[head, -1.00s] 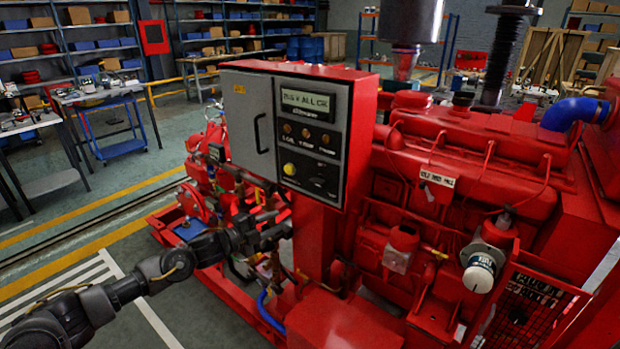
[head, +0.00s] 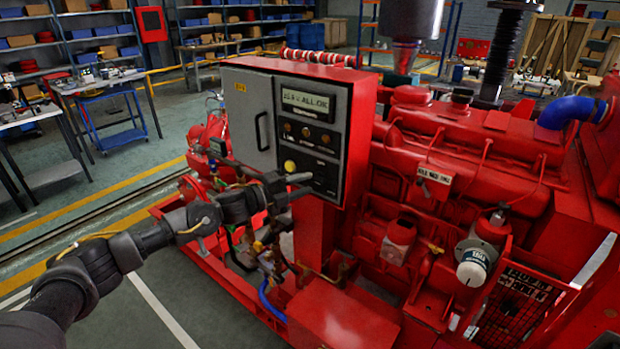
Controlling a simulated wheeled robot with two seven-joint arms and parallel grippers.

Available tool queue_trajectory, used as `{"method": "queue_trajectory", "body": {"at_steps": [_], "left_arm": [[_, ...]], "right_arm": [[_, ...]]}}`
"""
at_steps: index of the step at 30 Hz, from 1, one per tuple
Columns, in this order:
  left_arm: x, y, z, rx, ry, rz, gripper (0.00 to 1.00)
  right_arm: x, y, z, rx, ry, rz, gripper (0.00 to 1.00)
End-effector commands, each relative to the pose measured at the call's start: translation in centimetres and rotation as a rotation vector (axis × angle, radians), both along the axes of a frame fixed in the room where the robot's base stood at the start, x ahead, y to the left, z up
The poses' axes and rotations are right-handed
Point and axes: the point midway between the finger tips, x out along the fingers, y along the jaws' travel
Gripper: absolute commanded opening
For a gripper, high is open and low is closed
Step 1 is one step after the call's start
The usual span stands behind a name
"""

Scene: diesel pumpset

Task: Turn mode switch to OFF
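The control box (head: 292,125) on the red pumpset has a grey door on its left and a dark panel with a lit display (head: 306,101) on its right. A yellow button (head: 290,166) sits low on the panel. The mode switch appears to be the dark knob (head: 320,181) right of it; its setting is too small to read. My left gripper (head: 306,184) is in front of the panel's lower part, just below the yellow button. Its two fingers look apart, with nothing seen between them. Whether it touches the switch I cannot tell. My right gripper is out of view.
The red engine (head: 460,165) with a white-and-dark filter (head: 473,267) fills the right side. Pipes and valves lie below and left of the box. A workbench (head: 100,80) and shelves stand behind at left. The floor at left is free.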

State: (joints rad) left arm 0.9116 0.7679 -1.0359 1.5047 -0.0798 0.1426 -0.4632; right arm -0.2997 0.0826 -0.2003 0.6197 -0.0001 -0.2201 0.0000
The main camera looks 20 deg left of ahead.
Motion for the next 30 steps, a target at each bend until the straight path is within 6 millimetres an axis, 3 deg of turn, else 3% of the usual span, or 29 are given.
{"method": "queue_trajectory", "body": {"at_steps": [6,16,24,30], "left_arm": [[1.6,-1.5,0.1,0.0,0.0,0.001,0.33],[1.8,-1.7,0.0,0.001,-0.001,0.001,0.33],[1.8,-1.7,0.0,0.0,0.0,0.001,0.0],[1.8,-1.7,-0.1,-0.003,0.001,0.001,0.0]], "right_arm": [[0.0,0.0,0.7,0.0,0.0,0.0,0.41],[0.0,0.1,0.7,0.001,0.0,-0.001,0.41],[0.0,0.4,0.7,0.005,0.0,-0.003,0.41],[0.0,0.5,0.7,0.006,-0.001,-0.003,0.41]]}}
